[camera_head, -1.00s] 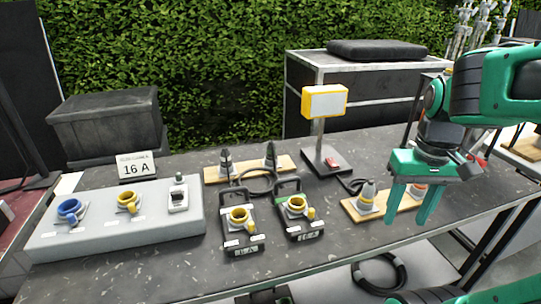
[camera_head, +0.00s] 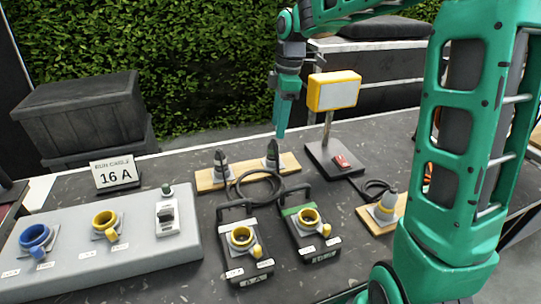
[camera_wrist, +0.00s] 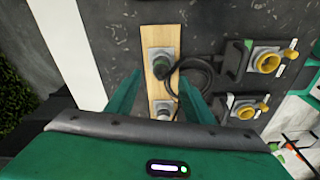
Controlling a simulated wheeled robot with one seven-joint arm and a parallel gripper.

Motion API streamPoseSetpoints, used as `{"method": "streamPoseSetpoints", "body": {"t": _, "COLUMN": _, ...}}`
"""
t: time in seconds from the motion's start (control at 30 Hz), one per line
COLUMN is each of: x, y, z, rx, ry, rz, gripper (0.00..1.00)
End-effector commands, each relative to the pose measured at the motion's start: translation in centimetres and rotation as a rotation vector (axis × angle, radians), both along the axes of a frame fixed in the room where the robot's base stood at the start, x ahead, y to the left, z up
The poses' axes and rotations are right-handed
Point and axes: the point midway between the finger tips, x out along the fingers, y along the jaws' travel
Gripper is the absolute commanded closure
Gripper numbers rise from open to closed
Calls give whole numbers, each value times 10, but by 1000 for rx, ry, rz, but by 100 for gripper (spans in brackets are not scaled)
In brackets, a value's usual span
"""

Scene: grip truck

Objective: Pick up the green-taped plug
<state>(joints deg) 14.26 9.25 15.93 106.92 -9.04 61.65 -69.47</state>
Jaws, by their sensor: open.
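The green-taped plug (camera_head: 272,155) stands upright on the right part of the wooden board at the back of the table. In the wrist view this plug (camera_wrist: 162,66) shows a green band and sits just beyond the fingertips. A second plug (camera_head: 221,165) without visible green stands on the left part of the board; in the wrist view this second plug (camera_wrist: 163,109) lies lower, between the fingers in the picture. My gripper (camera_head: 280,133) points down above the board near the green-taped plug. In the wrist view my gripper (camera_wrist: 160,80) is open and empty.
Two socket boxes (camera_head: 243,238) with yellow rings stand in front of the board, with a black cable between. A yellow-framed display (camera_head: 334,91) on a post stands right of the board. A grey panel (camera_head: 90,262) with sockets is at left. Another plug (camera_head: 387,203) stands at right.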

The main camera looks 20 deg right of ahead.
Motion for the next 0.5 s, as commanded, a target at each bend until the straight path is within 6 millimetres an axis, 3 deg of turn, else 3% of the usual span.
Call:
{"method": "streamPoseSetpoints", "body": {"t": 0.1, "x": 0, "y": 2, "z": -18, "rx": -1, "ry": 2, "rz": -2, "gripper": 52}}
{"method": "streamPoseSetpoints", "body": {"t": 0.5, "x": 0, "y": 12, "z": -53, "rx": 0, "ry": 3, "rz": -2, "gripper": 52}}
